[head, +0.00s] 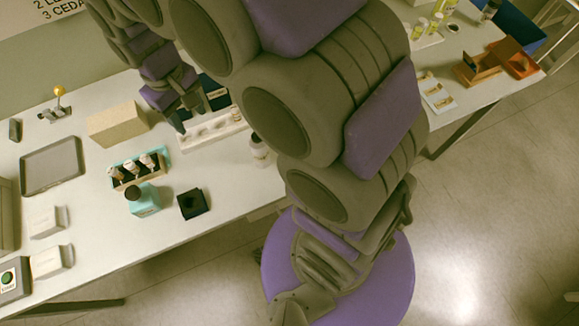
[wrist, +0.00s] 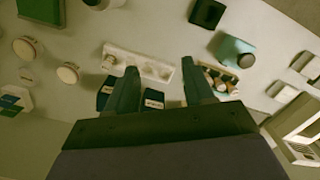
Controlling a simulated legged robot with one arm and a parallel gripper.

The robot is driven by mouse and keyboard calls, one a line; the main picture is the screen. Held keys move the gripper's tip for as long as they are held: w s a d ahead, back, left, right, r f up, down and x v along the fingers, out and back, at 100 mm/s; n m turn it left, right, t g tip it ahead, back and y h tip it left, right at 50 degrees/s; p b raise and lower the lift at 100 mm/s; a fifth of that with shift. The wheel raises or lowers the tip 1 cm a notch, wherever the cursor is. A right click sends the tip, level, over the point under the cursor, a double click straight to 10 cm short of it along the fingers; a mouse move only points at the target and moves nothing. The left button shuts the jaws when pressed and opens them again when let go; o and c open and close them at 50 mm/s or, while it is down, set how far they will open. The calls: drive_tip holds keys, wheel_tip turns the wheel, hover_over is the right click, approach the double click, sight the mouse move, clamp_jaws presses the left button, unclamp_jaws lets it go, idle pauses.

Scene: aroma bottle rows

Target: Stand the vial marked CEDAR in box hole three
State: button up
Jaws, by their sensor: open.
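My gripper (head: 192,121) is open and empty, above the table by the white rack; its two fingers also show in the wrist view (wrist: 160,76). The white rack (head: 212,131) has a row of round hollows; in the wrist view (wrist: 136,62) it lies beyond the fingertips. A teal-edged box (head: 117,183) holds several white-topped vials (head: 146,160); in the wrist view the vials (wrist: 221,84) are right of the right finger. Two dark blue labelled items (wrist: 153,99) lie near the fingers. No vial label is readable, so I cannot tell which is CEDAR.
A white bottle (head: 259,152) stands right of the rack. A cut-off wall sign (head: 62,8) reads "3 CEDA".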

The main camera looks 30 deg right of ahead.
drive_tip(key=s+d+m, duration=0.1)
drive_tip(key=s+d, duration=0.3)
drive_tip(key=s, duration=0.4)
drive_tip(key=s+d+m, duration=0.2)
drive_tip(key=s+d, duration=0.3)
drive_tip(key=s, duration=0.3)
drive_tip(key=s+d+r+m+g, duration=0.1)
drive_tip(key=s+d, duration=0.3)
drive_tip(key=s, duration=0.4)
drive_tip(key=shift+d+m, duration=0.35)
drive_tip(key=shift+m, duration=0.15)
